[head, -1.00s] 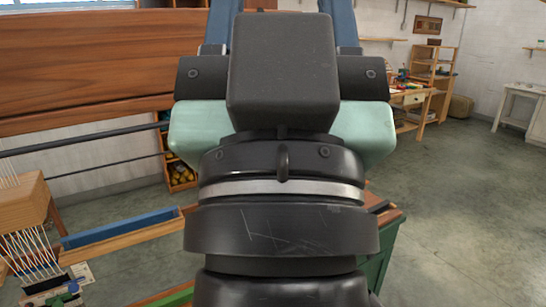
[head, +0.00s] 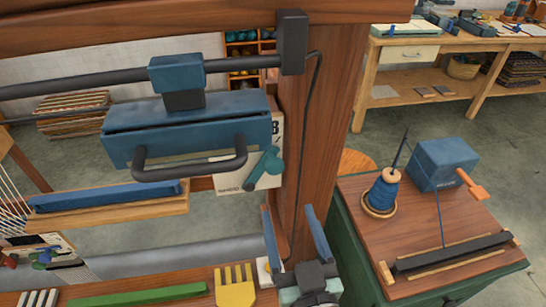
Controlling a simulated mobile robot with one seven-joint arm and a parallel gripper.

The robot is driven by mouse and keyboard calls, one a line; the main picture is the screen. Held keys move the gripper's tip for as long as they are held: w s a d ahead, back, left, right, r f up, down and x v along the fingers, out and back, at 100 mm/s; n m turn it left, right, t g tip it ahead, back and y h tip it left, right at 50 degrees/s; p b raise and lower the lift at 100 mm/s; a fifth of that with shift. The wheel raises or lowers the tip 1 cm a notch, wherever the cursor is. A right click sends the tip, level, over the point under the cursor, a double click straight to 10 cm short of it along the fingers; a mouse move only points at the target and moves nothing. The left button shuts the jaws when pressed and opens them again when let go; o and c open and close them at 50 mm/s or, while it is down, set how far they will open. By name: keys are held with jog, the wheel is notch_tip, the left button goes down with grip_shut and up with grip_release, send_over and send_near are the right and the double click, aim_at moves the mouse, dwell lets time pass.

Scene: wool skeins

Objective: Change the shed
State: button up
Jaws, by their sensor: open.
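The wooden loom fills the left, with a thick wooden post (head: 322,130) near the middle. A blue box-shaped part (head: 188,118) with a black handle (head: 190,166) hangs from a dark rail. At its right end, a teal lever (head: 264,168) stands tilted in front of a white card (head: 232,184) with lettering, partly hidden. I cannot tell which shed position the lever marks. White threads (head: 12,205) show at the far left edge. My gripper (head: 289,212) points up at the bottom centre, blue fingers apart and empty, below the lever and in front of the post's foot.
A yellow comb (head: 235,288) and a green bar (head: 137,296) lie on the front beam. A green cabinet (head: 350,232) on the right carries a blue yarn cone (head: 382,193), a blue box (head: 441,163) and a black bar (head: 452,252). A workbench (head: 440,62) stands behind.

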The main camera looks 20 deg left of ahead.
aim_at(276, 171)
jog(key=p+x, duration=0.4)
jog(key=x, duration=0.8)
jog(key=shift+w+a, duration=0.15)
grip_shut()
dwell(1.1)
